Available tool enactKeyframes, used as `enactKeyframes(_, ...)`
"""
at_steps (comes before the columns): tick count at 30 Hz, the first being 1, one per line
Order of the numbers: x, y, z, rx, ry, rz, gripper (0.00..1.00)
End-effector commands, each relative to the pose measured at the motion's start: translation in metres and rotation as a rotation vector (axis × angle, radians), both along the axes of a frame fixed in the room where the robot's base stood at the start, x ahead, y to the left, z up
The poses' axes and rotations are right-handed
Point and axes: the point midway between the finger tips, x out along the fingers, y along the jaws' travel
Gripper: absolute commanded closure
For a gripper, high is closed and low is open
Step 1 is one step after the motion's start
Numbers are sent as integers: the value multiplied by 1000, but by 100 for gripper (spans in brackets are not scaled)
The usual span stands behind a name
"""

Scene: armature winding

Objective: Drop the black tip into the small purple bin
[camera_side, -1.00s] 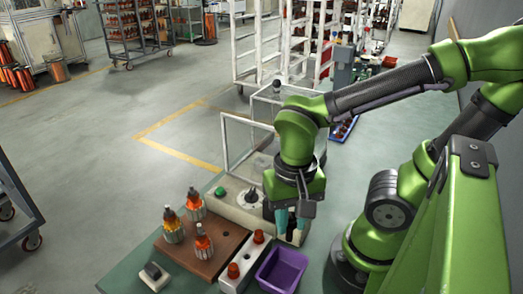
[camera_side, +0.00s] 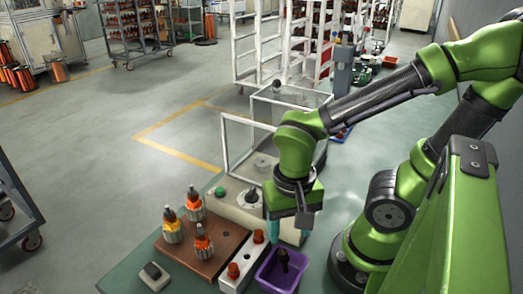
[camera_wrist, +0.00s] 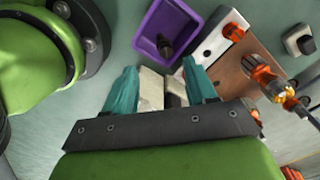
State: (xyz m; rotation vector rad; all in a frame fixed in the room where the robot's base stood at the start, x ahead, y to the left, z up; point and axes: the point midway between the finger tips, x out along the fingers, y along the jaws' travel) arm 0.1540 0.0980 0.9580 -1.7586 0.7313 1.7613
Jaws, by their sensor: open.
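The small purple bin (camera_side: 290,279) stands at the front right of the work table in the side view, and it shows at the top of the wrist view (camera_wrist: 186,18). The black tip (camera_side: 283,260) is dark and narrow and shows within the bin's rim. In the wrist view the black tip (camera_wrist: 164,46) appears near the bin's corner closest to my gripper. I cannot tell whether it rests on the bin floor. My gripper (camera_side: 289,232) is just above the bin's far side. Its teal fingers (camera_wrist: 158,82) are apart, with the tip clear of them.
A white block with red-orange knobs (camera_side: 243,264) stands left of the bin. Left of it is a brown board (camera_side: 219,257) with several orange-and-copper armatures (camera_side: 203,245). A grey box with a green button (camera_side: 231,203) and a clear guard stands behind.

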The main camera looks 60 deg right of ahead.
Motion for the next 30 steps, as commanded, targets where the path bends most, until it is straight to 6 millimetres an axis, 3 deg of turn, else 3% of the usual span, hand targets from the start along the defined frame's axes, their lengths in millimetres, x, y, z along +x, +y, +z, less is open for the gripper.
enactKeyframes(8, 1, 0, 19, 1, -6, 0, 44)
enactKeyframes(21, 1, 1, 121, 3, -7, 0, 44)
enactKeyframes(30, 1, 0, 164, 0, -1, 0, 44)
